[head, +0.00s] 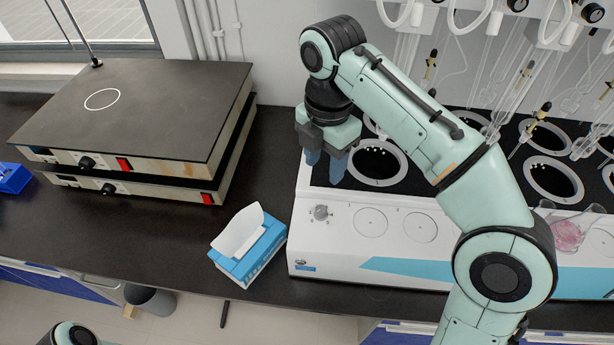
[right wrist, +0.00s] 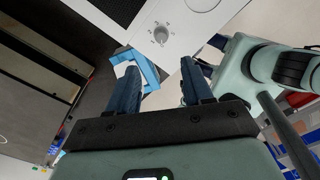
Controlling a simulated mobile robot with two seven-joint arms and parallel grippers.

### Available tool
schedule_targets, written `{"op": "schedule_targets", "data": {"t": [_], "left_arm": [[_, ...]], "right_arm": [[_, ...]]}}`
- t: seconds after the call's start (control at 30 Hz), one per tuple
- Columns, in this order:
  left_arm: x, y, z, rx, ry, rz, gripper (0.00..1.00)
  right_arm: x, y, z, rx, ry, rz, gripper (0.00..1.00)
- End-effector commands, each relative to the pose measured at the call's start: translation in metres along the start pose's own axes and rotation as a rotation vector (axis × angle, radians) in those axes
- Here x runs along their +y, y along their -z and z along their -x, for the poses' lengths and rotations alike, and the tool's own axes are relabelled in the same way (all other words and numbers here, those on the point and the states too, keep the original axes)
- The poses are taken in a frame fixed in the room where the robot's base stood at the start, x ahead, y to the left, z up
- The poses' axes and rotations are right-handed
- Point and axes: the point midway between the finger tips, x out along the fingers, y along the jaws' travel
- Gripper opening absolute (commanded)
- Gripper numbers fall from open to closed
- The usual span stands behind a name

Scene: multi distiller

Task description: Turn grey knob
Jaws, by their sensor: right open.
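The grey knob (head: 320,212) sits on the front left of the white multi distiller (head: 335,245), with small markings around it. In the right wrist view the knob (right wrist: 160,35) shows ahead of the fingertips, roughly centred between them. My right gripper (head: 325,172) is open and empty, with blue fingers pointing down above the distiller's left end, behind the knob and apart from it. It also shows open in the right wrist view (right wrist: 162,75). My left gripper is out of view; only a piece of what seems my left arm shows at the bottom left.
A blue and white tissue box (head: 250,262) stands just left of the distiller. Stacked hot plates (head: 140,100) fill the left. Glassware (head: 510,85) hangs over round wells behind the panel, and a flask with pink contents (head: 569,235) stands at the right. Bare black bench (head: 145,245) lies at front left.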

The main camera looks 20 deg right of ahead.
Motion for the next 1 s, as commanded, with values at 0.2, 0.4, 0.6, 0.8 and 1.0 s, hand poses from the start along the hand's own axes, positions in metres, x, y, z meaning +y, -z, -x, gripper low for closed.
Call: {"op": "schedule_targets", "data": {"t": [0.2, 0.4, 0.6, 0.8, 1.0], "left_arm": [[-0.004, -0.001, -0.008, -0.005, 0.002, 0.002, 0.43], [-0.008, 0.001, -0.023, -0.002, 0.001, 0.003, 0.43], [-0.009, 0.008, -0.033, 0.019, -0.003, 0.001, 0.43], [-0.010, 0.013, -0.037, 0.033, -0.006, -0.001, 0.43], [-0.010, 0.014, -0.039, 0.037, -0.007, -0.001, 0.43]], "right_arm": [[-0.001, 0.000, -0.017, 0.000, 0.002, -0.002, 0.50], [-0.001, 0.000, -0.058, 0.001, 0.006, -0.002, 0.50], [-0.001, 0.000, -0.099, 0.001, 0.005, -0.002, 0.50], [0.000, 0.000, -0.126, 0.001, 0.002, -0.002, 0.50], [0.000, 0.000, -0.135, 0.001, 0.000, -0.002, 0.50]]}}
